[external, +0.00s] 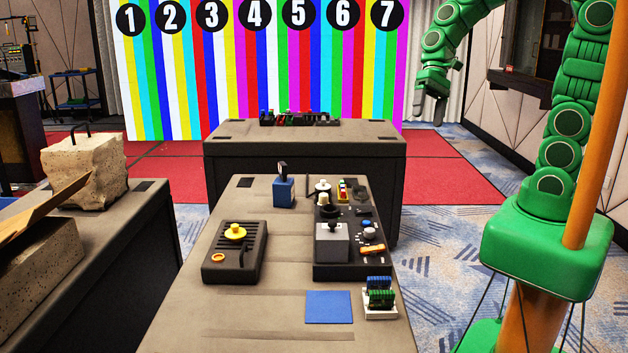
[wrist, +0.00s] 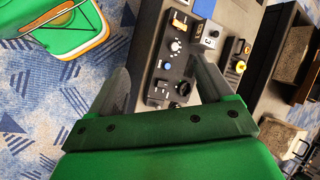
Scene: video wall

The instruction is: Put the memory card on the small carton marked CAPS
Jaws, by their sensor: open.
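I cannot clearly pick out the memory card or a carton marked CAPS; no such lettering is readable. Green and blue upright pieces (external: 380,290) stand in a white holder at the near right of the table; I cannot tell whether any is the card. A small blue box (external: 283,192) with a dark piece standing up from it is farther back. My gripper (external: 435,108) hangs in the air right of the tables, apart from everything. In the wrist view, my gripper (wrist: 160,64) is open and empty, its fingers wide apart.
The near table (external: 190,310) holds a black control panel (external: 372,267), a grey cube (external: 332,243) with a black knob, a dark box (external: 233,262) with a yellow knob, and a flat blue square (external: 329,307). A farther table (external: 300,132) carries small items. Its front left is bare.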

